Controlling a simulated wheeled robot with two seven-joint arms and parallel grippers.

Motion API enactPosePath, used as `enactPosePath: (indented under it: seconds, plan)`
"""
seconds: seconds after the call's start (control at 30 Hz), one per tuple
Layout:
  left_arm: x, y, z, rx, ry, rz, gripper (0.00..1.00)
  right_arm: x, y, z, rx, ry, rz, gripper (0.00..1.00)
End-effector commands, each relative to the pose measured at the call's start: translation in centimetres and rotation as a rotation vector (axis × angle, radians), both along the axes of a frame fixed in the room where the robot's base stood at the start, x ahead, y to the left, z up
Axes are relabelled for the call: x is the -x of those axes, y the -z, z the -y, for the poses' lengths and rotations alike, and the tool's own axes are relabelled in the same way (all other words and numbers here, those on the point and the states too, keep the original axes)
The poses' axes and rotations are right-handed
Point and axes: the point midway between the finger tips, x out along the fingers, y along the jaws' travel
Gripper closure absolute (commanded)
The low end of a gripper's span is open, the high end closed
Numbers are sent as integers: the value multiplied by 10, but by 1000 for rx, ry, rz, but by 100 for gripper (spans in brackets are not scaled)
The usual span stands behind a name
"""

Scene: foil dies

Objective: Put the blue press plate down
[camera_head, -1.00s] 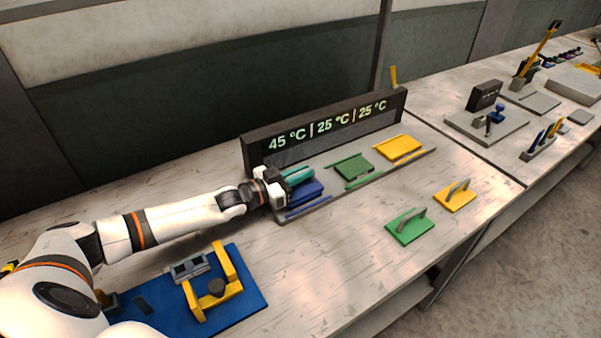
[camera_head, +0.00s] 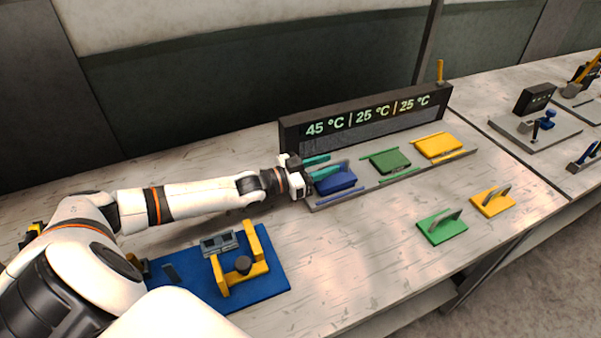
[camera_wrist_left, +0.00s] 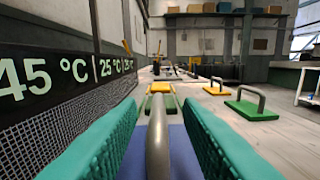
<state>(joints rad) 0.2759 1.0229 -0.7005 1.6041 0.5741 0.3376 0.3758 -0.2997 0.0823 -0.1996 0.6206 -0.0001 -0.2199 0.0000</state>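The blue press plate (camera_head: 336,184) lies flat in the leftmost place of the heating station (camera_head: 330,203), under the 45 °C reading. Its grey handle (camera_wrist_left: 158,142) stands up and shows in the left wrist view, running away from the camera. My left gripper (camera_head: 322,167) has teal fingers and is open around the handle. In the left wrist view one finger is on each side of the handle, with a gap on both sides. My right gripper is not in view.
A green plate (camera_head: 389,162) and a yellow plate (camera_head: 437,146) lie in the other station places. Handled green (camera_head: 440,231) and yellow (camera_head: 491,204) plates sit on the table to the right. A blue board (camera_head: 265,281) with a yellow frame is at the front left. The middle foreground is clear.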

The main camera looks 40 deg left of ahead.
Motion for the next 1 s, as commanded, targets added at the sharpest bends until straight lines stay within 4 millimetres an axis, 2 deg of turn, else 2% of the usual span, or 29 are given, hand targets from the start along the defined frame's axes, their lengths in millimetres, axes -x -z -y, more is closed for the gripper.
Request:
enactPosePath:
  seconds: [0.03,0.2,0.4,0.6,1.0]
  plan:
    - [11,4,-7,-3,-2,-6,67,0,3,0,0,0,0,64]
    - [40,3,-23,-1,-1,-6,67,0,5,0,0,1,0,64]
    - [64,2,-38,-2,-1,-5,67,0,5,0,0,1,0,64]
    - [74,1,-43,0,0,-2,67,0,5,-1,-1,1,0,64]
    - [75,0,-44,1,-1,0,67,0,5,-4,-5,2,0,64]
